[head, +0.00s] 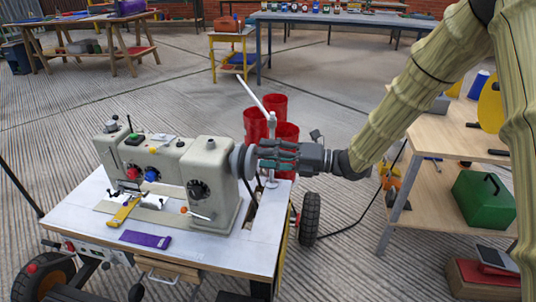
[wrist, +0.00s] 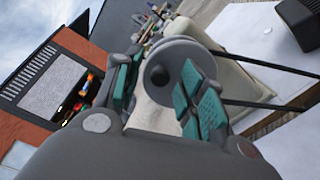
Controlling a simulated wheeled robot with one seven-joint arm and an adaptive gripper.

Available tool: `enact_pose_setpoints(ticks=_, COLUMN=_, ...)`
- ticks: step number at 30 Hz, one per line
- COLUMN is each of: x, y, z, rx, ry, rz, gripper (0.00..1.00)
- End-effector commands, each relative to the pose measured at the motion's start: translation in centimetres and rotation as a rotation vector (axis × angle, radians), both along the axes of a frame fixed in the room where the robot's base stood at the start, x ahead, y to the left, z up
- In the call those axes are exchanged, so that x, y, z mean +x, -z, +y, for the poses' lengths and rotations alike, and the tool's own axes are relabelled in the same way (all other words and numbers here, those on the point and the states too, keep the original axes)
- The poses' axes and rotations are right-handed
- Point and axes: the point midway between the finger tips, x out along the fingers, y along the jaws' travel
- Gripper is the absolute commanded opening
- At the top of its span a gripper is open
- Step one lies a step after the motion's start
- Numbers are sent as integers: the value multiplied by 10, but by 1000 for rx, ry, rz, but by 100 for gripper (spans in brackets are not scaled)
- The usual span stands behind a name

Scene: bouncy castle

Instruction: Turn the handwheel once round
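The handwheel (head: 238,161) is a grey disc on the right end of a cream sewing machine (head: 212,165). My gripper (head: 262,155) is at its right face, reaching in from the right. In the wrist view the handwheel (wrist: 185,47) lies straight ahead, with its round hub (wrist: 159,75) between my fingers. My gripper (wrist: 163,80) has its green-padded fingers apart, one on each side of the hub. I see no clear grip on the wheel; whether the fingertips touch it is hard to tell. The fingers hide part of the wheel.
The machine stands on a white-topped wheeled table (head: 225,245) with a purple piece (head: 146,240) and a yellow tool (head: 124,212) on it. Red cylinders (head: 276,106) stand behind my gripper. A wooden shelf unit (head: 440,135) with a green box (head: 483,199) is at right.

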Motion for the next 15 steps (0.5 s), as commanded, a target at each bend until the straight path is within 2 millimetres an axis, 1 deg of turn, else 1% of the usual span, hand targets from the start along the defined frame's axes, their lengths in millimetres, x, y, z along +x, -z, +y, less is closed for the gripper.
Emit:
enact_pose_setpoints(ticks=5, x=0, y=0, z=0, rx=0, ry=-1, rz=0, gripper=40)
enact_pose_setpoints(ticks=8, x=-1, y=0, z=-3, rx=0, ry=0, rz=1, gripper=40)
enact_pose_setpoints(ticks=11, x=-2, y=0, z=-12, rx=0, ry=2, rz=1, gripper=40)
enact_pose_setpoints(ticks=15, x=-6, y=0, z=-34, rx=1, ry=2, rz=0, gripper=40)
